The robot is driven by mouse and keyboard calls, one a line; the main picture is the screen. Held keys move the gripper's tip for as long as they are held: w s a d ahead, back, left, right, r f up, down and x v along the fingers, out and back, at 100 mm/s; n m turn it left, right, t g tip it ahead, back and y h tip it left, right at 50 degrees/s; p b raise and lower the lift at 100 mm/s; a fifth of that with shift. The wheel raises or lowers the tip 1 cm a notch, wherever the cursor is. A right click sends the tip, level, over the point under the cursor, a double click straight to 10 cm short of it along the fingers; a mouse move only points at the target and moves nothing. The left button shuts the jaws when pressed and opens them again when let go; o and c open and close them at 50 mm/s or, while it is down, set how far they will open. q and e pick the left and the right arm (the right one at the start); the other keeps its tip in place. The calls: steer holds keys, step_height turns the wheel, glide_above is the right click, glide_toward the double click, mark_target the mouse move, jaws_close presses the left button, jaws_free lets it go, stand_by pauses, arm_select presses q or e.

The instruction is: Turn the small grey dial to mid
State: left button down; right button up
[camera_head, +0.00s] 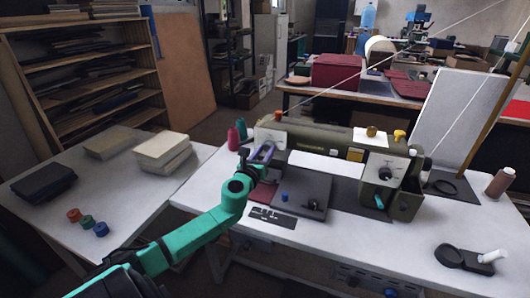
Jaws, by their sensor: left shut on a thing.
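An olive-green sewing machine (325,140) stands on the white table. My left gripper (264,153) is at the left end of the machine, in front of a pale panel (262,135). Its jaws are shut on the small grey dial there, which the fingers hide almost wholly. I cannot read the dial's setting. Another dial (386,174), with a dark knob on a white face, is on the machine's right end, away from the gripper. My right gripper is not in view.
A dark plate with a small blue knob (285,196) lies before the machine. Pink and green thread spools (233,138) stand close behind the gripper. A brown spool (499,184) and a black round holder (449,256) are at the right. The table's front middle is clear.

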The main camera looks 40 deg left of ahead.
arm_select(q)
steer(key=n, duration=0.5)
steer(key=shift+n, duration=0.4)
steer(key=n, duration=0.5)
steer(key=shift+n, duration=0.3)
steer(key=shift+c, duration=2.2)
jaws_free()
